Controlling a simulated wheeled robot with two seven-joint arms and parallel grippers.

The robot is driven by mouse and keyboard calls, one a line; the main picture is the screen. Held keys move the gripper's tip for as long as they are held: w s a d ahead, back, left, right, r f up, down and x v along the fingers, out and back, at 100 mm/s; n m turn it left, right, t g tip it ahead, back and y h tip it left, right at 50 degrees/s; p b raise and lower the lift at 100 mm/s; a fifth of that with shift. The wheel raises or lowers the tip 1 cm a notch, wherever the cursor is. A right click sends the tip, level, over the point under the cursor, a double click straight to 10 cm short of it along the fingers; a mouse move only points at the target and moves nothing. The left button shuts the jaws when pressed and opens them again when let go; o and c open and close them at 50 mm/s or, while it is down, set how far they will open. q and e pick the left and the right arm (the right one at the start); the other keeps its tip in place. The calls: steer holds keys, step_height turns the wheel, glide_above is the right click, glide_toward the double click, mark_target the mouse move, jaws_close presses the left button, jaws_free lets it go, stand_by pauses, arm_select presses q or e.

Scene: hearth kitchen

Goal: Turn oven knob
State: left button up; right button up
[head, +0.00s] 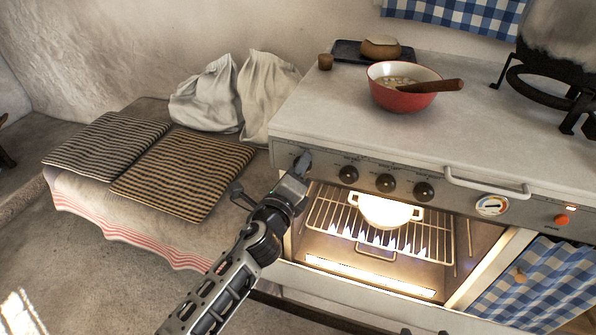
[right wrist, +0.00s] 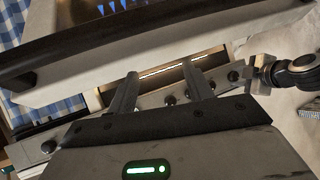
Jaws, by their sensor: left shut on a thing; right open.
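The oven's front panel (head: 453,198) carries a row of dark round knobs; three show in the head view, such as the one at the right of the row (head: 424,191). My left gripper (head: 301,163) is at the far left end of this row, shut on a knob that its fingers mostly hide. How far that knob is turned cannot be told. My right gripper (right wrist: 160,77) is open and empty in the right wrist view, with panel knobs (right wrist: 170,99) showing beyond its fingers. It is not clearly seen in the head view.
The oven below is open and lit, with a white pot (head: 384,211) on its rack (head: 335,219). A red bowl (head: 404,97) with a wooden spoon stands on the stove top. A rail (head: 487,187) sticks out right of the knobs. A bench with striped cushions (head: 183,173) is left.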

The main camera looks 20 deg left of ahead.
arm_select(q)
steer(key=shift+f+n+b, duration=0.15)
steer(key=shift+n+b, duration=0.15)
steer(key=shift+n, duration=2)
arm_select(e)
steer(key=shift+f, duration=0.1)
steer(key=shift+s+f, duration=0.1)
arm_select(q)
steer(key=o, duration=1)
steer(key=shift+s, duration=0.15)
